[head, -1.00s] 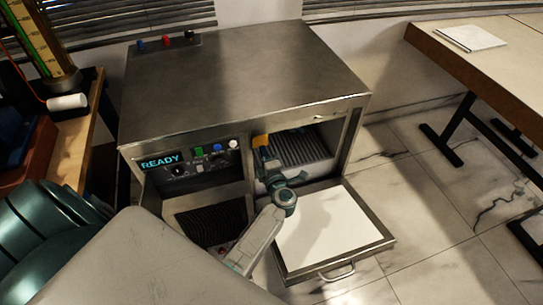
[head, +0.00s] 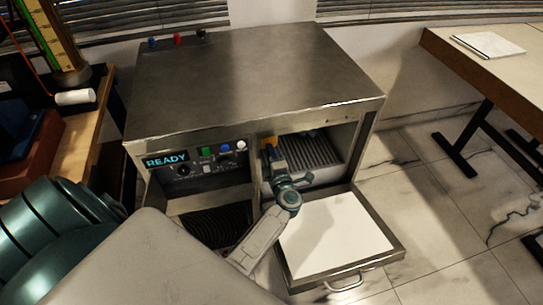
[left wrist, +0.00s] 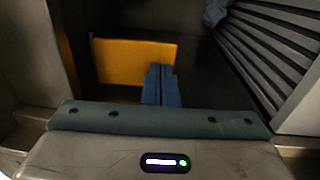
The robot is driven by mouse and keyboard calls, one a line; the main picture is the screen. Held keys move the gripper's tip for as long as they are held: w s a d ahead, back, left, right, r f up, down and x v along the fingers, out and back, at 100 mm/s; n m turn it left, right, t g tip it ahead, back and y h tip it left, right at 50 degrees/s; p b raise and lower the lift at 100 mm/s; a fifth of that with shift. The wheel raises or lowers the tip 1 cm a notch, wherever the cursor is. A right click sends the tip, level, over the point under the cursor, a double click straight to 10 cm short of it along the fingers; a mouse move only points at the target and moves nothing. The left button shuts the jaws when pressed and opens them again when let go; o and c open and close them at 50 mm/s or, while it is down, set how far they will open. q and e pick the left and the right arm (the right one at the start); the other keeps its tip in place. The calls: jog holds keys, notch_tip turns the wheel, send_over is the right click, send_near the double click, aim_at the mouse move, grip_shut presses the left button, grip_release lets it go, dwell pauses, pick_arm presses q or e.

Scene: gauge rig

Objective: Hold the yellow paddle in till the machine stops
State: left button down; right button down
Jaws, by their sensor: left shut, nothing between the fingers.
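The machine (head: 250,75) is a grey metal box whose display (head: 167,160) reads READY. The yellow paddle (head: 268,142) is a small flat plate at the left side of its open right bay, mostly hidden behind my gripper in the head view. In the left wrist view the paddle (left wrist: 125,62) shows as a yellow rectangle. My left gripper (head: 274,157) reaches into the bay, shut and empty. Its blue fingertips (left wrist: 161,82) overlap the paddle's lower right part; I cannot tell if they touch it. My right gripper is not in view.
A flap (head: 335,235) with a white panel is open below the bay. Ribbed grey parts (head: 318,150) fill the bay's right side, close to my gripper. Buttons and a knob (head: 183,171) sit left of the bay. Tables stand at both sides.

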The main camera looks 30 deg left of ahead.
pick_arm(q)
jog(key=shift+w+a+f, duration=0.25)
jog(key=shift+w+a, duration=0.5)
jog(key=shift+a, duration=0.1)
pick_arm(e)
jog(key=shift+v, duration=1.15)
pick_arm(q)
jog(key=shift+t, duration=0.4)
dwell(1.0)
